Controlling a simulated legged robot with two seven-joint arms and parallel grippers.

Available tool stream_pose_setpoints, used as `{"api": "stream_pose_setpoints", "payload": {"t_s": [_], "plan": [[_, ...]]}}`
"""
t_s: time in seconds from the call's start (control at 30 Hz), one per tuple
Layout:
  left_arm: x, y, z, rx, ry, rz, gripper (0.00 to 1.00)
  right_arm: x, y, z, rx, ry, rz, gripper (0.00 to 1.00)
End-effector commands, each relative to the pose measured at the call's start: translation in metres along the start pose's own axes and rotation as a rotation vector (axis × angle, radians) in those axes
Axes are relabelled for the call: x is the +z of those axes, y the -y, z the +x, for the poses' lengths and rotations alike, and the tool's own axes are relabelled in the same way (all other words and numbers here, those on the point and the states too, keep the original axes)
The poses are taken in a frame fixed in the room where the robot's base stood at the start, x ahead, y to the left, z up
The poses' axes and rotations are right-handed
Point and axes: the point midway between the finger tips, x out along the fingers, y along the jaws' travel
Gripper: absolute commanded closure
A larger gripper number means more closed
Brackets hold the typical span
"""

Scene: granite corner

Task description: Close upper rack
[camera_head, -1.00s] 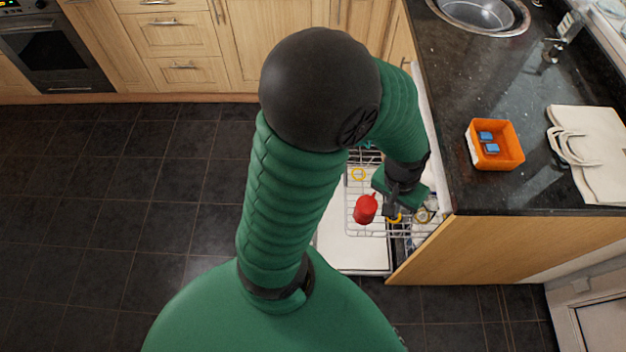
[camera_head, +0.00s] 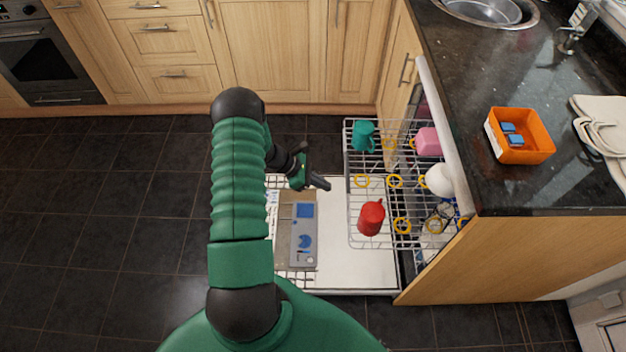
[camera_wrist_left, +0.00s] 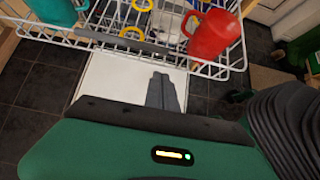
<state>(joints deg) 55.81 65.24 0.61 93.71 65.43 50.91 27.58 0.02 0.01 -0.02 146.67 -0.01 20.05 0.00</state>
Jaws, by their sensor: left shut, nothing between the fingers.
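The upper rack (camera_head: 348,190) is a wire rack pulled out from under the worktop, over the open dishwasher door (camera_head: 345,270). A red mug (camera_head: 371,218), a teal mug (camera_head: 363,136), a pink item (camera_head: 428,142) and a white item (camera_head: 439,180) sit in it. My left gripper (camera_head: 322,183) is shut and empty, just left of the rack's outer edge, apart from it in the picture. The left wrist view shows the rack's edge (camera_wrist_left: 212,72), the red mug (camera_wrist_left: 211,36) and the teal mug (camera_wrist_left: 52,10). My right gripper is out of view.
A lower rack (camera_head: 283,272) with a grey item (camera_head: 303,240) lies below, partly behind my left arm. The dark worktop (camera_head: 485,130) overhangs the rack's right side and carries an orange box (camera_head: 528,150). Tiled floor (camera_head: 120,210) is clear at left.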

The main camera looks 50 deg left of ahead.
Motion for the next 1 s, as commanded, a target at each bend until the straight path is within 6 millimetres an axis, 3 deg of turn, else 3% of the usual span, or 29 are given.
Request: {"api": "stream_pose_setpoints", "payload": {"t_s": [0.1,0.27,0.77,1.0], "plan": [[0.007,0.001,0.024,-0.003,0.000,0.003,1.00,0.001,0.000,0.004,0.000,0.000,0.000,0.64],[0.019,0.001,0.041,-0.001,-0.001,0.003,1.00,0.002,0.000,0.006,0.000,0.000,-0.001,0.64],[0.023,0.001,0.046,-0.001,-0.001,0.002,1.00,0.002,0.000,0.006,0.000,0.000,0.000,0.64],[0.038,0.001,0.061,-0.002,0.000,0.005,1.00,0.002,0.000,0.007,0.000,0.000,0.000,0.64]]}}
